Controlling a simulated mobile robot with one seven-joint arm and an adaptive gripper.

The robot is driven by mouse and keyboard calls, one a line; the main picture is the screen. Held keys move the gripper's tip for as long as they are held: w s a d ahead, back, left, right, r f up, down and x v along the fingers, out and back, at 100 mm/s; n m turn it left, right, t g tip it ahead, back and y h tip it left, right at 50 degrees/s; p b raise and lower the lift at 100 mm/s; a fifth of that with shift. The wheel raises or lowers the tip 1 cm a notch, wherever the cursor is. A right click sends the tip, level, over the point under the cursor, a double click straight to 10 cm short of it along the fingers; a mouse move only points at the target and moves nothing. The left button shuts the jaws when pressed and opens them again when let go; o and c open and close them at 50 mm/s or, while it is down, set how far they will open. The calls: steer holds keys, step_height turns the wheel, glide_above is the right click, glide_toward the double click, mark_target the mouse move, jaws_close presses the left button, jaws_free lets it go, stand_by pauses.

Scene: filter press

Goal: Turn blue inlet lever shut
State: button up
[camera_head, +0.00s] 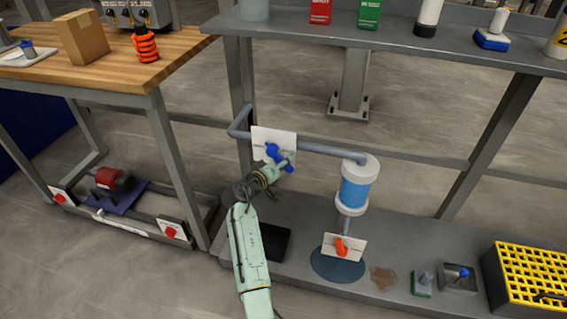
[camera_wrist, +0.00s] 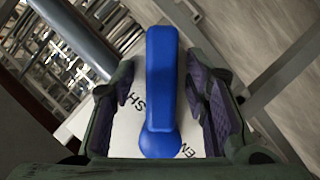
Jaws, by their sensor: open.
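The blue inlet lever (camera_head: 273,152) is on a white plate (camera_head: 262,133) on the grey pipe, at the middle of the head view. In the wrist view the lever (camera_wrist: 162,85) runs almost straight up the picture from its round hub near the bottom. My gripper (camera_wrist: 165,92) is open, with one dark finger on each side of the lever. Gaps show between the lever and both fingers. The plate (camera_wrist: 128,128) shows behind it with partly hidden letters, "SH" and "EN". In the head view my gripper (camera_head: 277,165) is at the lever and partly covers it.
The grey pipe (camera_head: 320,149) runs right to a blue-and-white filter housing (camera_head: 355,185). An orange lever (camera_head: 341,246) on another plate is below it. A shelf (camera_head: 400,40) with bottles is above. A yellow crate (camera_head: 530,275) stands at the right, a wooden bench (camera_head: 150,65) at the left.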

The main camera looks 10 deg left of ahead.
steer(key=v, duration=1.1)
steer(key=shift+s, duration=0.3)
steer(key=shift+a+r, duration=0.15)
steer(key=shift+r, duration=0.05)
